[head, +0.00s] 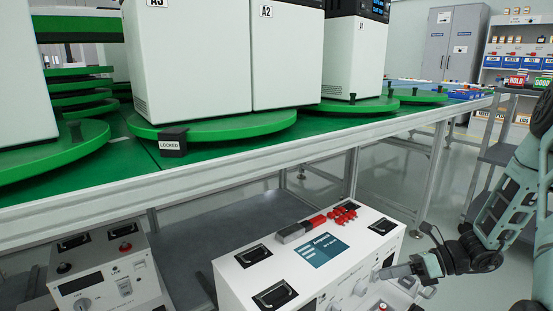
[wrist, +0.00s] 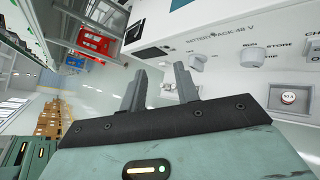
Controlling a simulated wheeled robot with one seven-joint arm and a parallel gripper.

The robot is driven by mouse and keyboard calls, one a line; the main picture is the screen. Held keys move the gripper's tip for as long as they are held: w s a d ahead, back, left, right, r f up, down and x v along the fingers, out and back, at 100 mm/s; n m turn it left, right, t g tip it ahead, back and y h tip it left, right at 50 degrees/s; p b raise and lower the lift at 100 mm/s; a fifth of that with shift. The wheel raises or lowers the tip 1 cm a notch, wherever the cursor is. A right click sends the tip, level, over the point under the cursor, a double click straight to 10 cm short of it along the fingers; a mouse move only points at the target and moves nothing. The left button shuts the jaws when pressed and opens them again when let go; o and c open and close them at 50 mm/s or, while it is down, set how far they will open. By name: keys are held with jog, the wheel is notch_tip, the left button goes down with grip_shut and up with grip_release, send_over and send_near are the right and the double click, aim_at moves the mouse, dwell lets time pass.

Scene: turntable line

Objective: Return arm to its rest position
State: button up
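My arm comes in from the right edge of the head view. My gripper (head: 388,271) is beside the front of a white battery pack (head: 235,268), over its control panel side. In the wrist view my gripper (wrist: 160,82) has its two grey fingers apart, with no object held between them. The labelled panel of the battery pack (wrist: 225,75) lies just beyond the fingers, with knobs and a round button. I cannot tell whether the fingertips touch it.
A green-topped bench (head: 190,185) with round green turntables carries tall white cabinets (head: 287,60). A second white unit (head: 105,275) stands at lower left. A grey cabinet (head: 452,45) and shelves with bins (head: 515,62) stand behind. Floor is open between bench and shelves.

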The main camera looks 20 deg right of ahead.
jog(key=s+a+r+n+g+h, duration=0.1)
jog(key=a+r+n+g, duration=0.2)
jog(key=a+n, duration=0.35)
jog(key=s+a+r+n+g+h+p, duration=0.1)
jog(key=a+r+n+g, duration=0.3)
jog(key=a, duration=0.3)
jog(key=s+a+r+n+g+h, duration=0.1)
jog(key=a+r+n+g+h, duration=0.15)
jog(key=a+n, duration=0.4)
jog(key=s+a+r+n+t+h+p, duration=0.1)
jog(key=s+a+r+n+h, duration=0.4)
jog(key=n, duration=0.6)
jog(key=s+a+r+n+t+h, duration=0.1)
jog(key=s+a+r+n, duration=0.2)
jog(key=s+a+n, duration=0.65)
notch_tip(320, 180, up, 38)
jog(key=w+d+n+p, duration=0.1)
jog(key=d+n+p, duration=0.1)
jog(key=p, duration=3.6)
jog(key=shift+w+d, duration=0.2)
jog(key=shift+w, duration=0.1)
